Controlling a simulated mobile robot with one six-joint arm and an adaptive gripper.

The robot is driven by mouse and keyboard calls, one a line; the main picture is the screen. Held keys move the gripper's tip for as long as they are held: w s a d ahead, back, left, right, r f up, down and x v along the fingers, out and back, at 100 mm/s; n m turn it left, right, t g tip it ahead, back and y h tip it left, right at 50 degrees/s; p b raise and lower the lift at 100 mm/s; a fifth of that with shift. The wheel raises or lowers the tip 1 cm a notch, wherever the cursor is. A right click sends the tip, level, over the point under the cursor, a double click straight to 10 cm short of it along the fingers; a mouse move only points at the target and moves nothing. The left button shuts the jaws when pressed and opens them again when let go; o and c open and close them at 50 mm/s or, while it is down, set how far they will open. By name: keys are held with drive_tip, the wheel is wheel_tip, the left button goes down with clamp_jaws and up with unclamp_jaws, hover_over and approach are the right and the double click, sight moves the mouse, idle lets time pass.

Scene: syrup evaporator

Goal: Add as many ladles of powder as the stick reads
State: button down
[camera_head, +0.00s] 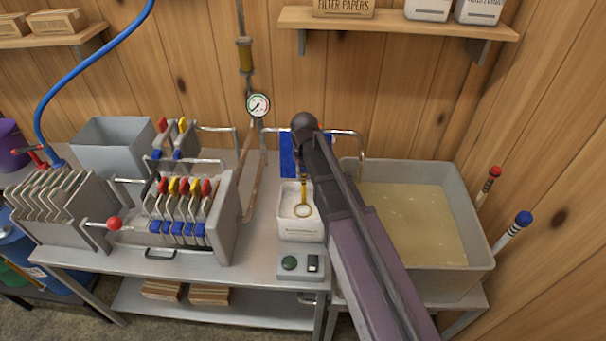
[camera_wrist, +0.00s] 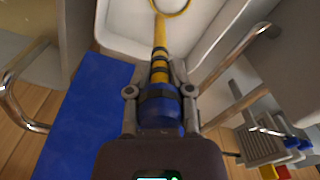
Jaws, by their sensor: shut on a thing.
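My gripper (camera_wrist: 160,95) is shut on the blue handle of the yellow ladle (camera_wrist: 160,38), which has dark bands. In the head view the ladle (camera_head: 303,193) points down, its ring-shaped end over or in the white powder tub (camera_head: 300,232). I cannot tell whether the ladle holds powder. The tub's rim also shows in the wrist view (camera_wrist: 120,42). My arm hides the gripper in the head view. Two banded sticks, one red-topped (camera_head: 488,184) and one blue-topped (camera_head: 514,231), lean right of the tank. Their readings are too small to tell.
A grey tank (camera_head: 484,240) of pale yellowish liquid stands right of the tub. A filter press (camera_head: 180,215) with coloured knobs stands left. A switch box (camera_head: 300,266) sits before the tub. A bent pipe (camera_head: 352,134) and blue sheet (camera_head: 288,155) are behind it.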

sight(304, 182)
drive_tip(key=shift+f+b, duration=1.45)
drive_tip(key=shift+f, duration=0.3)
drive_tip(key=shift+r, duration=0.1)
wheel_tip(304, 182, up, 16)
drive_tip(key=p, duration=1.6)
idle(1.0)
drive_tip(key=shift+f+b, duration=0.75)
drive_tip(key=shift+f, duration=0.1)
drive_tip(key=shift+r, duration=0.1)
